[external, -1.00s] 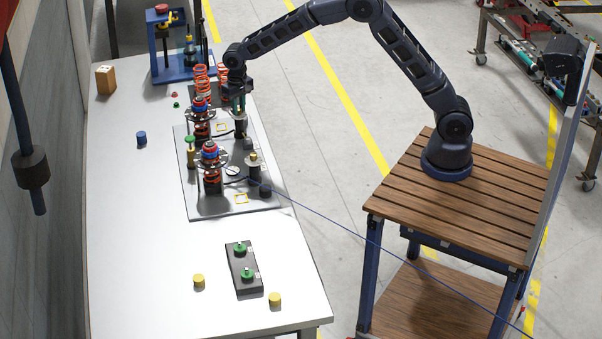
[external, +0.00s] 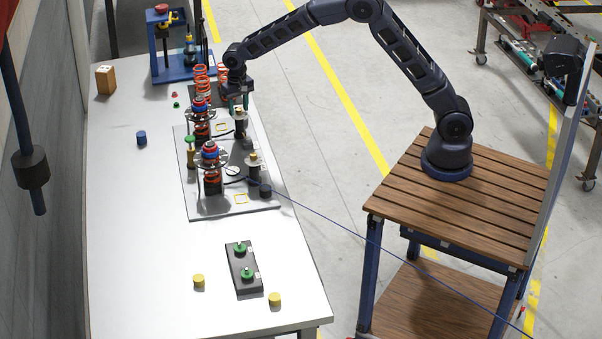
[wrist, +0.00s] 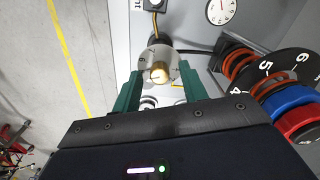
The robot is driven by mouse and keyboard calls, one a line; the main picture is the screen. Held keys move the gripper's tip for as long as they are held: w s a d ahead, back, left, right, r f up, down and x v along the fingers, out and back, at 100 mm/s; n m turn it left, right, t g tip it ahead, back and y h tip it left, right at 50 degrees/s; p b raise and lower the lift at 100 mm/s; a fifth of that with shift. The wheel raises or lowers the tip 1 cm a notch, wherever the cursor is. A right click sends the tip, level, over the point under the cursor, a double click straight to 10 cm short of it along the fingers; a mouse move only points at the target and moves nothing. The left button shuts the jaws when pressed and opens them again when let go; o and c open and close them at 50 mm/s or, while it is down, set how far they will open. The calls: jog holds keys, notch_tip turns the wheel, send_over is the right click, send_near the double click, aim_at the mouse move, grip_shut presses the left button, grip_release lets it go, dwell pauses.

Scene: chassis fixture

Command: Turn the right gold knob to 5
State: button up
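My gripper (external: 238,106) has two green fingers pointing down at the far gold knob (external: 240,113) on the fixture plate (external: 225,206). In the wrist view, that gold knob (wrist: 160,73) on its pale round dial lies between the two fingers of my gripper (wrist: 160,88), with a gap on each side. My gripper is open and holds nothing. A second gold knob (external: 253,157) stands on a dark post at the near end of the plate.
Two orange spring units with red and blue caps stand left of the posts; in the wrist view a black numbered disc (wrist: 280,72) is close to the right finger. A white gauge (wrist: 222,10) and a cable lie nearby. The near table holds a black box (external: 244,268) and yellow cylinders.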

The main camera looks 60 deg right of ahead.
aim_at(239, 109)
notch_tip(239, 109, up, 11)
dwell(0.8)
jog(key=s+d+r+n+t, duration=0.1)
jog(key=s+d+r, duration=0.6)
jog(key=s+d, duration=0.3)
jog(key=s+d+r+n+t, duration=0.1)
jog(key=s+d+r, duration=0.6)
jog(key=s+d, duration=0.25)
jog(key=s+d+f+n+t, duration=0.1)
jog(key=s+d, duration=0.2)
jog(key=s, duration=0.6)
jog(key=s+d+f+n, duration=0.1)
jog(key=s+d+f, duration=0.1)
jog(key=s, duration=0.7)
jog(key=s+d+f+n+t, duration=0.1)
jog(key=s+d, duration=0.3)
jog(key=s, duration=0.5)
jog(key=shift+s+d+f+t, duration=0.25)
jog(key=shift+d+f+t, duration=0.05)
jog(key=shift+d+f, duration=0.05)
jog(key=shift+c, duration=0.2)
dwell(0.8)
